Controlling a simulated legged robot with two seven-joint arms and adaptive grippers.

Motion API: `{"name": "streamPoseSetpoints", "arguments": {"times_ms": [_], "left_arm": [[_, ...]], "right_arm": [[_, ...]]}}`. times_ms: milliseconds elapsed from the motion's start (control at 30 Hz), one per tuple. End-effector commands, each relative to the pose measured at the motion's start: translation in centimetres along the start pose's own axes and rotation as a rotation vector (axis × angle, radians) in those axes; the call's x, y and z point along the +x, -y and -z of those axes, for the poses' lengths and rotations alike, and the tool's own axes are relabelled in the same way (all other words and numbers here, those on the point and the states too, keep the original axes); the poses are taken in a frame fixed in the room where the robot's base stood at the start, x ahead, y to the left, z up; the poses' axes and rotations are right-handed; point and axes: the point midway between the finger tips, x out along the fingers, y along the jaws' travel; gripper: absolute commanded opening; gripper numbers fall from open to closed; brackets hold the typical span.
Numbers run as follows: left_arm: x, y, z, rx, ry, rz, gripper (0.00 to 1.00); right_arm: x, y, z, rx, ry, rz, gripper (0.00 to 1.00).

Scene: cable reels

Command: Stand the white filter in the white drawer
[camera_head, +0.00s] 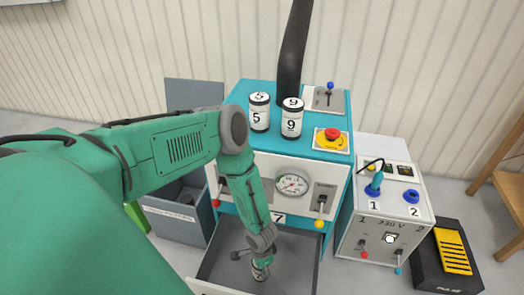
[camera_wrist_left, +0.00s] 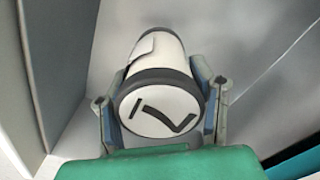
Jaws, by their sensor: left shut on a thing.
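The white filter, with dark bands and a 7-like mark on its end cap, is between my left gripper's fingers in the left wrist view (camera_wrist_left: 158,105). My left gripper (camera_wrist_left: 160,95) is shut on it, with the marked end towards the wrist. In the head view my left gripper (camera_head: 262,262) reaches down inside the open drawer (camera_head: 215,262), which has a grey inside and a pale front edge. My right gripper is not in view.
White canisters marked 5 (camera_head: 259,113) and 9 (camera_head: 291,119) stand on the teal cabinet (camera_head: 240,93) by a black pipe (camera_head: 294,50). A gauge (camera_head: 291,185) and levers are above the drawer.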

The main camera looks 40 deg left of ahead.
Motion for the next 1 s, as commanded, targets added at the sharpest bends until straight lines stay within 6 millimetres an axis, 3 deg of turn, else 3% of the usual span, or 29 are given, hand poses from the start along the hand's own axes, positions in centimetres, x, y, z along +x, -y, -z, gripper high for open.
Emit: {"name": "streamPoseSetpoints", "arguments": {"times_ms": [33,400,467,500,800,833,867,1000], "left_arm": [[1.5,0.0,0.0,0.001,0.0,0.0,0.18],[5.5,-0.1,0.1,0.001,0.0,0.0,0.18],[5.7,-0.1,0.1,0.001,0.0,0.0,0.18],[5.6,-0.1,0.1,0.0,0.0,0.0,0.12],[5.8,0.0,0.0,0.0,0.0,-0.001,0.13],[5.7,0.0,0.0,-0.001,0.0,-0.001,0.61],[5.7,0.0,0.0,-0.001,0.0,-0.001,0.71],[5.7,0.0,0.0,-0.001,0.0,-0.001,0.71]], "right_arm": [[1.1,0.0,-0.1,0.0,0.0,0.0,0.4],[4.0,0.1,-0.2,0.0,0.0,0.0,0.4],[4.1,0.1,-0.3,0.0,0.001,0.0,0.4],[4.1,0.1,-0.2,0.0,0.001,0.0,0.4],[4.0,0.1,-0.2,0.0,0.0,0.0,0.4],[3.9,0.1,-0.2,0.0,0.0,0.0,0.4],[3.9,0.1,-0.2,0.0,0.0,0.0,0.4],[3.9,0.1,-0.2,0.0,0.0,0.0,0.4]]}}
